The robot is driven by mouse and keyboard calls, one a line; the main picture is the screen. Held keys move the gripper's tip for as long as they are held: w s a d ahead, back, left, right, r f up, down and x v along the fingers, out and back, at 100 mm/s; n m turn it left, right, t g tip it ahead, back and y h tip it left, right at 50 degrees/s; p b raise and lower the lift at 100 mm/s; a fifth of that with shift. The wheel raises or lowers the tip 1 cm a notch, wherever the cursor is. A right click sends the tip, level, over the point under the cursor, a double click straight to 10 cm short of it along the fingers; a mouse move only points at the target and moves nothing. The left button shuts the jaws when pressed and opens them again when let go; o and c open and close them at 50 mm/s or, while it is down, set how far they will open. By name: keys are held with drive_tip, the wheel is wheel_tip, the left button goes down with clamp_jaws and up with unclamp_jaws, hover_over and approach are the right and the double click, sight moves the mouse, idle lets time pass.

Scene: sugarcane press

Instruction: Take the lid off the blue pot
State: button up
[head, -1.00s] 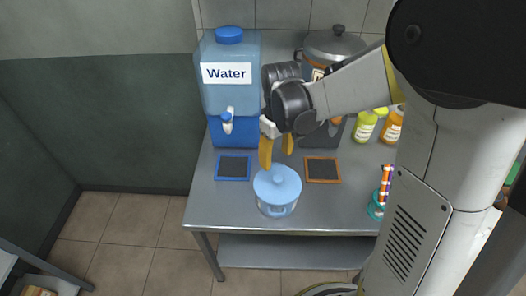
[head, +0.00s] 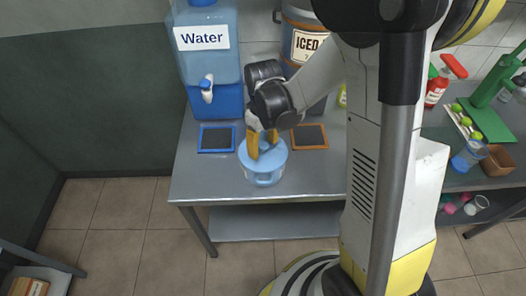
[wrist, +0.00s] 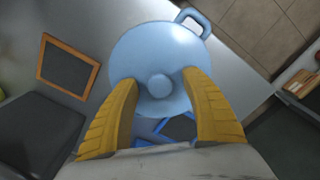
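The blue pot (head: 262,178) stands upright on the metal table near its front edge. Its light blue lid (head: 275,157) sits on top, with a round knob (wrist: 160,86) in the middle. My gripper (head: 263,150) is just above the lid. In the wrist view my gripper (wrist: 160,108) is open, its two yellow fingers apart on either side of the knob with a gap around it. One side handle of the pot (wrist: 194,22) shows beyond the lid. In the head view the fingers cover part of the lid and hide the knob.
A water dispenser (head: 205,60) stands behind left, an iced drink dispenser (head: 301,45) behind. Small blue-framed (head: 216,138) and orange-framed (head: 309,137) boards lie behind the pot. A second table at right holds a green press (head: 490,120). Bare metal table (head: 190,180) lies left of the pot.

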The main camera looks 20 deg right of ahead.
clamp_jaws()
